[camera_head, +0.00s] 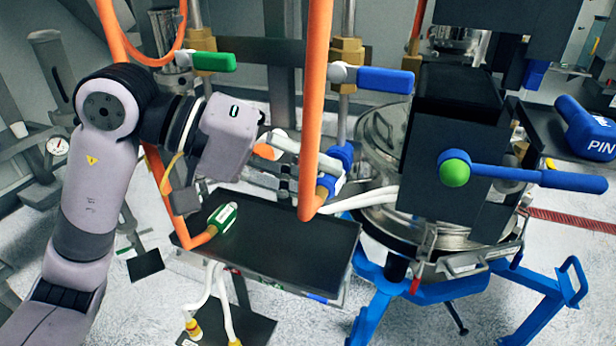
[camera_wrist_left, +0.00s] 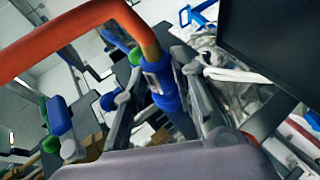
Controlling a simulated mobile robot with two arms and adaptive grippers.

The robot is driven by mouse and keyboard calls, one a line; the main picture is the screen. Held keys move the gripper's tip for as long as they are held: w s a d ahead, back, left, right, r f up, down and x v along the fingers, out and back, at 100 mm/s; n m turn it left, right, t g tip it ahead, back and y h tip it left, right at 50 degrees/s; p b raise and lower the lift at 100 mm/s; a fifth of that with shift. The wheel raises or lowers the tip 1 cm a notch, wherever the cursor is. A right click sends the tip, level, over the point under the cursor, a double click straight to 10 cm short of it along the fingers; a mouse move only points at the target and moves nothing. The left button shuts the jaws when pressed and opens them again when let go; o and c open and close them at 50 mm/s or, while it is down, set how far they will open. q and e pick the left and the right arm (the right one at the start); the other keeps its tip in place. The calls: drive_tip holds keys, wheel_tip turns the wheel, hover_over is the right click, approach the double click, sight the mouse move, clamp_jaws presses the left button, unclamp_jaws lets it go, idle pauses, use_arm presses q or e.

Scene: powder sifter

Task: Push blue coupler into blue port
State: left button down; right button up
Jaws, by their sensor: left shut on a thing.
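The blue coupler (camera_head: 326,186) is on the end of a thick orange hose (camera_head: 314,100), where the hose bends up near the pipe stand. My left gripper (camera_head: 300,184) is shut on the blue coupler; in the left wrist view the coupler (camera_wrist_left: 164,88) sits between the two fingers. A blue fitting that looks like the blue port (camera_head: 342,153) is just above the coupler in the head view, under the blue-handled valve. The coupler and this port are close and roughly in line; I cannot tell whether they touch. My right gripper is not in view.
A black tray (camera_head: 270,250) is below the gripper, with a green coupler (camera_head: 223,216) on another orange hose at its left. A blue valve handle (camera_head: 385,80) and a green one (camera_head: 214,62) are above. The steel sifter (camera_head: 385,140) stands close on the right.

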use_arm(q)
drive_tip(key=shift+w, duration=0.3)
idle(0.5)
drive_tip(key=c, duration=1.2)
unclamp_jaws()
drive_tip(key=shift+d, duration=0.1)
drive_tip(key=shift+c, duration=0.2)
